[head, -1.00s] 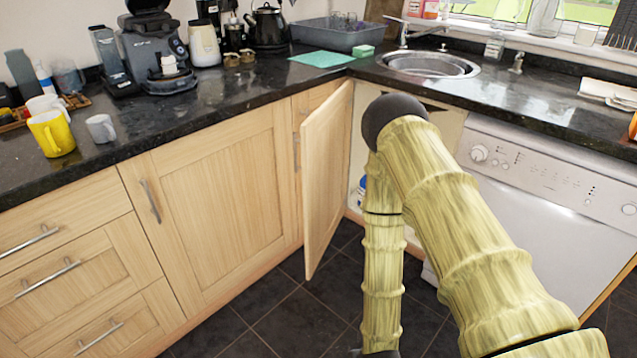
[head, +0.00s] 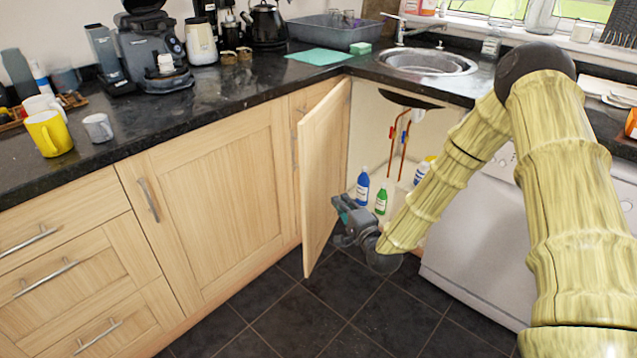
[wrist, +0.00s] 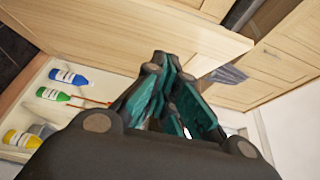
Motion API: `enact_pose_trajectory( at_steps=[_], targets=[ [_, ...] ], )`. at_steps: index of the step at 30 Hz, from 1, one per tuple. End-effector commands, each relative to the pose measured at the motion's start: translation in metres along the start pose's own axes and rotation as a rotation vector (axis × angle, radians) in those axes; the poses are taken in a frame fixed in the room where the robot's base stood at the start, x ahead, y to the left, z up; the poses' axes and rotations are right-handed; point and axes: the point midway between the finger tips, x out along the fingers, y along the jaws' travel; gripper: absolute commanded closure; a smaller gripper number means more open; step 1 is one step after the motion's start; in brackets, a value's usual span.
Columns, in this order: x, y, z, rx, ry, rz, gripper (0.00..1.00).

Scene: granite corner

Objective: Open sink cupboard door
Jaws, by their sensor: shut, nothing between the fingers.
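The sink cupboard door (head: 325,165) stands wide open, swung out from the corner. Its inner side faces the open sink cupboard (head: 430,135). The door also spans the top of the wrist view (wrist: 120,30). My gripper (head: 342,217) is low in front of the cupboard opening, on the inner side of the door and close to its lower part. Its teal-padded fingers (wrist: 178,95) are shut with nothing between them. I cannot tell whether they touch the door.
Inside the cupboard are a blue bottle (head: 363,183), a green bottle (head: 381,198), a yellow-capped bottle (head: 424,168) and copper pipes (head: 404,140). A white dishwasher (head: 480,240) stands to the right. Closed drawers (head: 75,265) are at left. The dark tiled floor (head: 320,315) is clear.

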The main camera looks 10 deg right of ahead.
Motion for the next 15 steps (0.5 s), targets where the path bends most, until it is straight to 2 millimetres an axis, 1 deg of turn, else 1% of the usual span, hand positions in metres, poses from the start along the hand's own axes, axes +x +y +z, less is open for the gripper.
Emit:
enact_pose_trajectory(
  at_steps=[2, 5, 8, 15],
  targets=[
    [0.004, -0.004, -0.002, 0.008, 0.001, -0.013, 1.00],
    [0.012, -0.004, -0.001, 0.008, 0.000, -0.012, 1.00],
    [0.025, -0.004, 0.000, 0.006, -0.001, -0.013, 1.00],
    [0.065, -0.004, -0.001, 0.004, -0.001, -0.012, 1.00]
  ],
)
